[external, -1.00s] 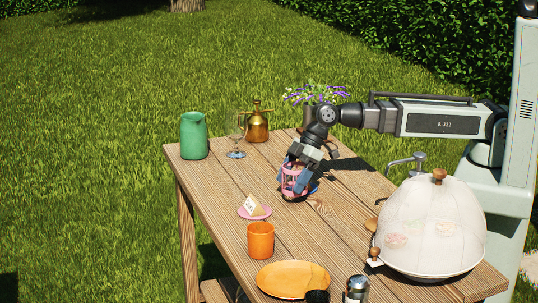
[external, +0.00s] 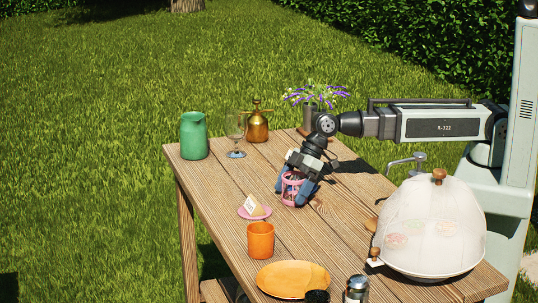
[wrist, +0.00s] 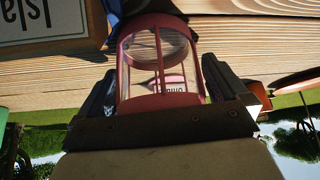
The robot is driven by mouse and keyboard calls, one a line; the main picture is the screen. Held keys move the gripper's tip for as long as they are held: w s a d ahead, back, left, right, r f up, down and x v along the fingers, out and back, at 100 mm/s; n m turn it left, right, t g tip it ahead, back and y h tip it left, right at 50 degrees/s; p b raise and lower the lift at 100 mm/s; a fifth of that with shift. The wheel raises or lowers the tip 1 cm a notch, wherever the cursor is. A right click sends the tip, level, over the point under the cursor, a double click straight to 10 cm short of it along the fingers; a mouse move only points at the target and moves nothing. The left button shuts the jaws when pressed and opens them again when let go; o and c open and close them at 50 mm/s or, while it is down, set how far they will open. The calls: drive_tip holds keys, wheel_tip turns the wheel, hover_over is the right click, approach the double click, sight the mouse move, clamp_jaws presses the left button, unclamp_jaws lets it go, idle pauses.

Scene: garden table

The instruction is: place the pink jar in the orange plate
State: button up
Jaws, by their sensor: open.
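The pink jar (external: 292,189), a clear cylinder with a pink frame, is near the middle of the wooden table. It also shows close up in the wrist view (wrist: 161,72). The jar's base is partly hidden, and appears to be at the tabletop. The orange plate (external: 285,280) lies empty at the table's near edge.
An orange cup (external: 261,241) and a pink saucer (external: 258,217) with a wedge stand between jar and plate, to the left. A mesh dome (external: 432,228) is at right.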

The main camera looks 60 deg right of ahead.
drive_tip(key=v, duration=1.2)
drive_tip(key=shift+r, duration=0.15)
idle(0.5)
